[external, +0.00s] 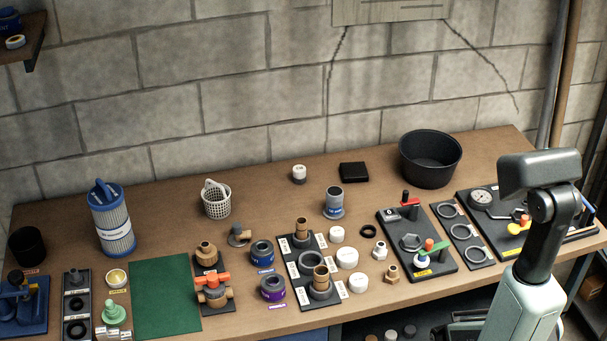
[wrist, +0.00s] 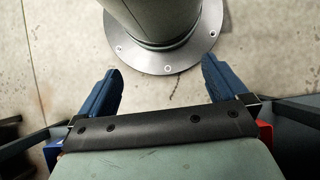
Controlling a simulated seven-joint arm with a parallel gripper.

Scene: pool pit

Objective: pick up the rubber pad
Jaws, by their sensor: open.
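A small black square block (external: 354,171), which looks like the rubber pad, lies flat towards the back of the wooden workbench, left of a black tub. It is not in the wrist view. In the wrist view my gripper (wrist: 162,88) is open, with its two blue fingers wide apart and nothing between them. The gripper points down at the concrete floor and my own round base, away from the bench top. In the external view my arm stands at the right front, and I cannot make out the fingers there.
Fittings and boards crowd the bench front. A green mat (external: 165,299) lies front left. The block wall rises behind.

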